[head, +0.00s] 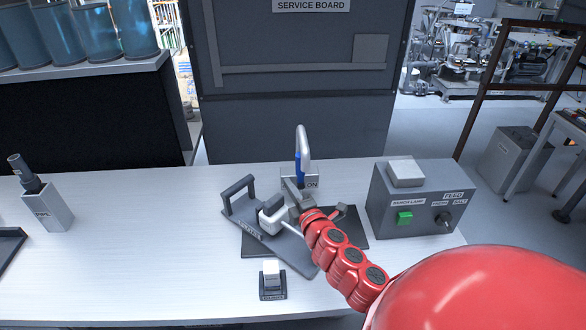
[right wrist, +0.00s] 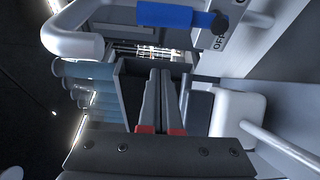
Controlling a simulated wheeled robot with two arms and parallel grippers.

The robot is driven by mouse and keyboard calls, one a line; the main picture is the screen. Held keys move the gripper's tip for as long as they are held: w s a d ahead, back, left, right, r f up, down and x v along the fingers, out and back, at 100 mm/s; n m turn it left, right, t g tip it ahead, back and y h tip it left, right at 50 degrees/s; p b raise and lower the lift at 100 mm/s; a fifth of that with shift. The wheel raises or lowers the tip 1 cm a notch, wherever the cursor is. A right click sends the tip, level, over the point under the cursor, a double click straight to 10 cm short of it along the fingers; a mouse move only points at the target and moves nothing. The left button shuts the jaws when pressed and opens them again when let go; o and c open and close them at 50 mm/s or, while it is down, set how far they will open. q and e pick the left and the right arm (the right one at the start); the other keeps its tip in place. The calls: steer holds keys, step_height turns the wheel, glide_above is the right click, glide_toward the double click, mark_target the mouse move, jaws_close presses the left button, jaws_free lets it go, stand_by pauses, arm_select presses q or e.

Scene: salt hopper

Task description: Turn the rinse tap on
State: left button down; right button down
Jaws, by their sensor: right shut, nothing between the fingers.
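The rinse tap (head: 302,140) stands upright at the back of the bench, with a pale curved spout and a blue lever (head: 299,168). An ON label (head: 312,185) shows at its base. In the right wrist view the blue lever (right wrist: 165,17) lies across the top, its dark end beside an OFF label (right wrist: 219,41). My right gripper (head: 291,188) is just in front of the tap's base. Its two fingers (right wrist: 162,100) are together and empty, with a gap below the lever in the wrist view. My left gripper is not in view.
A grey control box (head: 417,198) stands right, and a small dark stand (head: 272,287) is in front. The bench's left-middle (head: 140,240) is clear.

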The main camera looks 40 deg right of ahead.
steer(key=w+d+p, duration=0.3)
steer(key=w+d, duration=0.2)
steer(key=shift+w+p, duration=0.15)
steer(key=shift+p, duration=0.25)
stand_by(0.3)
